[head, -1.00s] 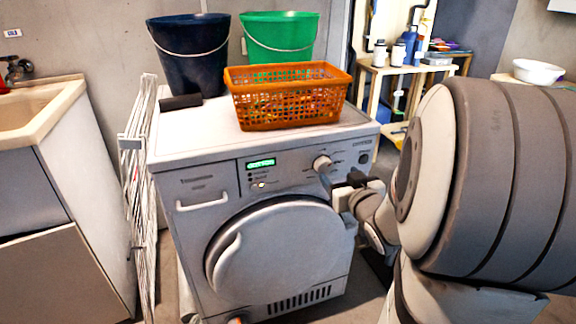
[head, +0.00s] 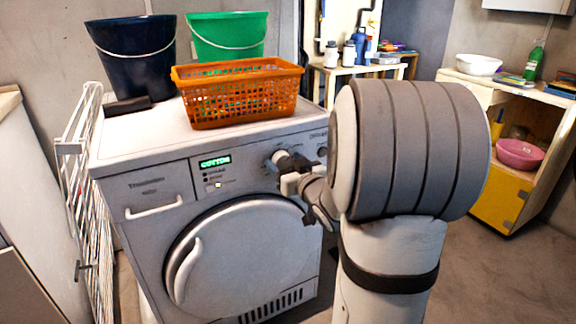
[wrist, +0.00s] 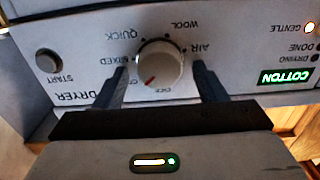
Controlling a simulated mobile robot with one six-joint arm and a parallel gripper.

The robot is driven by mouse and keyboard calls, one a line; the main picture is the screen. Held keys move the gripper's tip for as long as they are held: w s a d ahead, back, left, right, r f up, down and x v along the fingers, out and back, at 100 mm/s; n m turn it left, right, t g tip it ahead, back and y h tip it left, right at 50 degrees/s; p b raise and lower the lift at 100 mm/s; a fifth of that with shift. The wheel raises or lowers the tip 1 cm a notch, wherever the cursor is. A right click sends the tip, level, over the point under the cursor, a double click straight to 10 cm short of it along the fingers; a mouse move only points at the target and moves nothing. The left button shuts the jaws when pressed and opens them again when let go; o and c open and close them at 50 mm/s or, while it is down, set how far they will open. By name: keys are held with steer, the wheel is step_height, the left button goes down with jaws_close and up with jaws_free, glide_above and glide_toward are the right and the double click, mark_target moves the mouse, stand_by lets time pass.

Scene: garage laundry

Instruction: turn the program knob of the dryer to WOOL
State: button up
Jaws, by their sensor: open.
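The dryer (head: 147,226) stands left of my arm in the head view, its display (head: 214,162) lit with COTTON. The display (wrist: 286,77) also reads COTTON in the wrist view, where the panel appears upside down. The round program knob (wrist: 160,62) has a red mark toward the picture's lower left, near the partly hidden CO label beside OFF. WOOL is printed at the knob's upper right there. My gripper (wrist: 163,72) is open, one finger on each side of the knob, with a gap visible on the right.
An orange basket (head: 236,105) and blue (head: 133,60) and green buckets (head: 228,42) stand on the dryer. A white drying rack (head: 76,190) leans at its left. A wooden shelf (head: 520,95) stands at the right, with bare floor before it.

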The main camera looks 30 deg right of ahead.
steer(key=c, duration=0.9)
steer(key=shift+d, duration=0.15)
steer(key=shift+c, duration=0.4)
